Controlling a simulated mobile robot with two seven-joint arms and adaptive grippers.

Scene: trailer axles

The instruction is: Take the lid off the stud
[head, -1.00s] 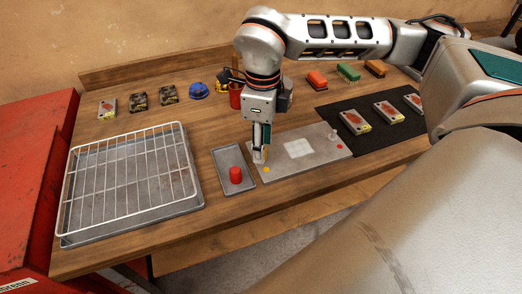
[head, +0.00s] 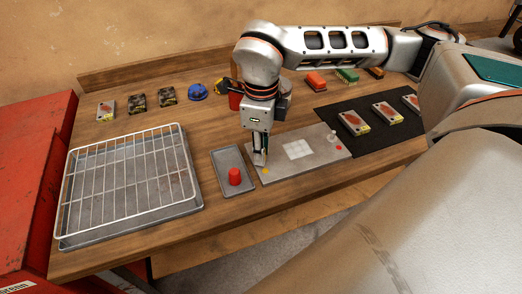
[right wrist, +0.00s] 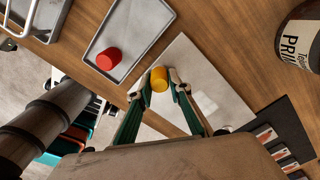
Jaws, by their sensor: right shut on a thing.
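My right gripper (head: 260,162) reaches straight down to the left end of the pale plate (head: 320,154), beside a yellow dot. In the right wrist view its fingertips (right wrist: 160,82) are shut on a round yellow lid (right wrist: 159,76). The fingers hide the lid in the head view. The stud under it is hidden, so I cannot tell whether the lid still sits on it. A bare metal stud (head: 332,136) stands at the plate's right end near a red dot. My left gripper is not in view.
A red lid (head: 235,176) stands in a small grey tray (head: 222,157) just left of the plate. A wire rack (head: 127,127) on a large tray lies further left. A black mat (head: 372,148) with several boxes lies right. A red can stands behind my gripper.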

